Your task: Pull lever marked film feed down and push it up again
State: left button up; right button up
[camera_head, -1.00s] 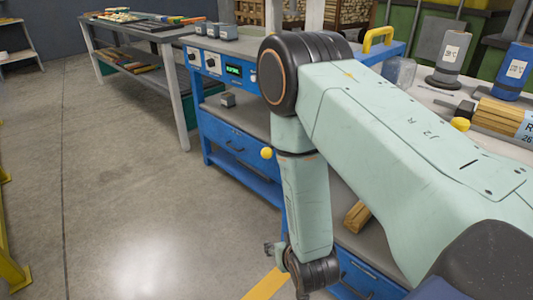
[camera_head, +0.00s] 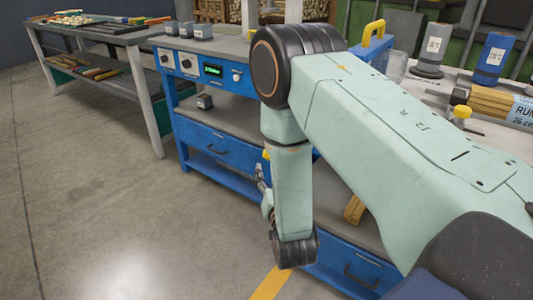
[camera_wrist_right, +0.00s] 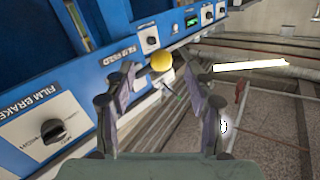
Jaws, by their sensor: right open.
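The film feed lever shows in the right wrist view as a yellow ball knob (camera_wrist_right: 160,61) beside the "FILM FEED" label (camera_wrist_right: 120,55) on the blue panel. In the head view the yellow knob (camera_head: 266,155) is partly hidden by my right arm. My right gripper (camera_wrist_right: 163,82) is open, its two fingers to the left and right of the knob in the picture. I cannot tell whether they touch it. In the head view the right gripper (camera_head: 262,185) shows only partly behind my arm link. My left gripper is not in view.
A "FILM BRAKE" dial (camera_wrist_right: 53,131) sits on the same panel. The blue bench has a control panel with a green display (camera_head: 212,69) and a drawer (camera_head: 222,143). Another yellow knob (camera_head: 461,112) is at the right. Open floor lies to the left.

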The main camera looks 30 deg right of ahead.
jog(key=x, duration=0.2)
jog(key=b+x, duration=0.1)
jog(key=x, duration=0.1)
jog(key=r+b+x, duration=0.1)
jog(key=x, duration=0.1)
jog(key=shift+d, duration=0.25)
jog(key=shift+x, duration=0.75)
jog(key=shift+a+r, duration=0.1)
jog(key=shift+c, duration=0.8)
grip_shut()
